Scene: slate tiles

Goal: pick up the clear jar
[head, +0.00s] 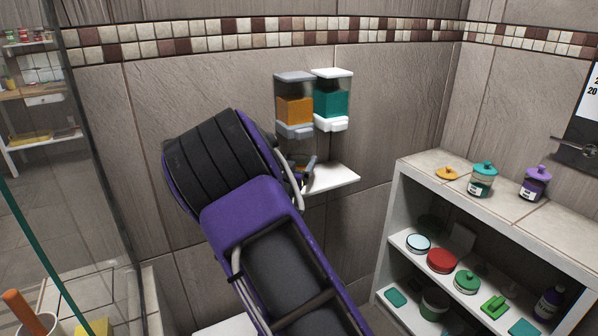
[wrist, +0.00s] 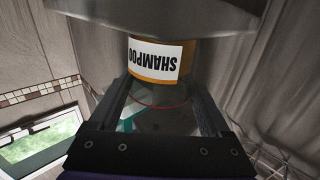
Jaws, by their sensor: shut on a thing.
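My gripper (wrist: 163,110) is shut on the clear jar (wrist: 165,122). In the wrist view the jar is see-through, with a thin reddish ring, and lies between the two dark fingers. In the head view my gripper (head: 305,172) is mostly hidden behind my purple and black arm, at the small white wall shelf (head: 338,178). I cannot pick out the jar there, nor tell whether it touches the shelf.
An orange dispenser (head: 295,108) and a teal dispenser (head: 332,103) hang above the shelf. An orange container labelled SHAMPOO (wrist: 155,60) shows close beyond the fingers. A white shelf unit (head: 392,215) with jars and tins stands right. A glass panel (head: 95,130) stands left.

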